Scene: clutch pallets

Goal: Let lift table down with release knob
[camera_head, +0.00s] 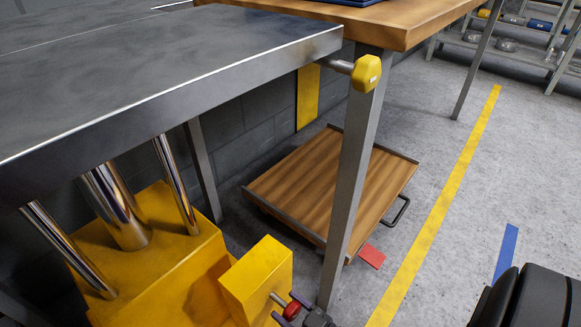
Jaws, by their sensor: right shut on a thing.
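The lift table has a grey steel top (170,62) at the left, raised on shiny columns (115,205) above a yellow base (165,260). A small red knob (291,310) sits on a short metal shaft out of the yellow box (257,280) at the bottom edge. My right gripper (296,312) is shut on this red knob; its dark fingers show only partly and the rest is cut off by the frame. A larger yellow knob (366,73) sticks out on a rod from the top's right edge, with no gripper at it. My left gripper is not in view.
A wooden workbench (420,18) stands behind, its grey leg (350,180) close to the yellow box. A low wooden cart (330,185) with a black handle is under it. A rack (500,40) stands at the back right.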

